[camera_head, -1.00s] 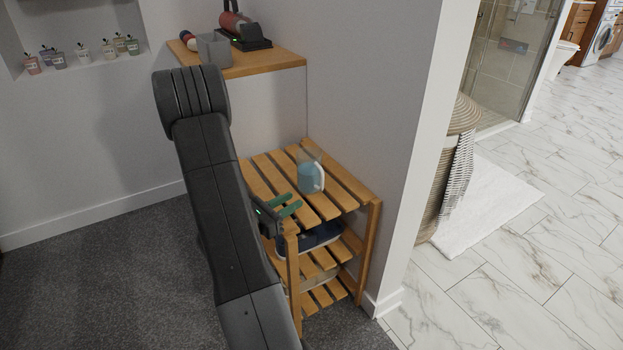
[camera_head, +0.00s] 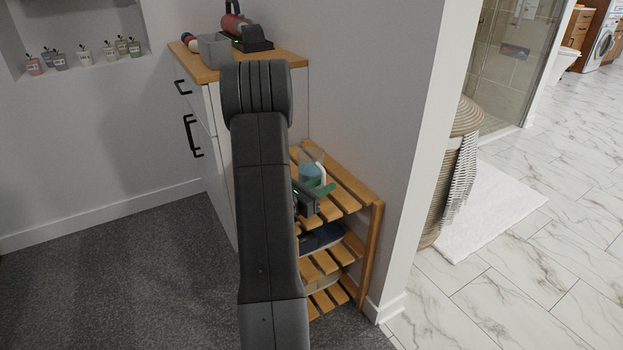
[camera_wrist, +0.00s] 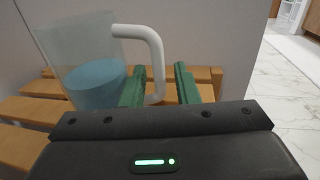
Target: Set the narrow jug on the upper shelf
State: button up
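The narrow jug (camera_head: 311,168) is clear, with blue liquid and a white handle, and stands upright on the top slatted level of the wooden rack (camera_head: 352,184). In the wrist view the jug (camera_wrist: 92,70) is at the left, its handle (camera_wrist: 152,42) toward my gripper. My gripper (camera_wrist: 161,80) is open, its green fingers on either side of the handle's lower part, with a gap visible on the right. Contact cannot be told. In the head view, my arm hides part of the rack, and my gripper (camera_head: 318,189) overlaps the jug's lower part.
The rack's lower levels hold a dark blue item (camera_head: 320,238) and a pale one. A wall borders the rack's right side. Carpet at the left is clear.

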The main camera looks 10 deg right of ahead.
jog(key=shift+w+d, duration=0.2)
jog(key=shift+d, duration=0.1)
jog(key=shift+c, duration=0.2)
grip_shut()
jog(key=shift+r, duration=0.1)
jog(key=shift+r, duration=0.15)
